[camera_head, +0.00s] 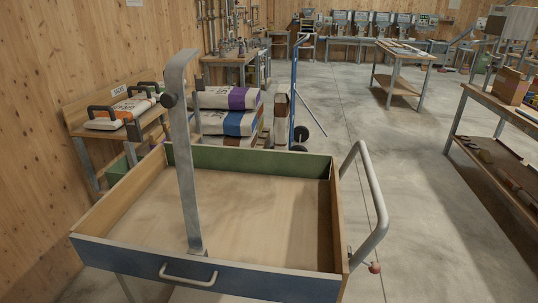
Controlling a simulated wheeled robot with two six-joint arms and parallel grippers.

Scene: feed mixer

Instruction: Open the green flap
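A shallow wooden tray (240,215) with a bare, light brown floor fills the lower middle of the view. Its far wall is a green panel (262,162), standing upright; this is the clearest green flap-like part in view. The near wall is a blue panel (240,283) with a pale bar handle (188,275). A grey metal post (183,160) rises from inside the blue panel and hides part of the green panel. Neither of my grippers is in view.
A curved grey bar (372,190) stands at the tray's right, with a red knob (375,267) nearby. Stacked sacks (228,122) and a blue hand truck (294,95) stand behind. A bench (77,112) is left, another (490,100) right. Open concrete floor lies between.

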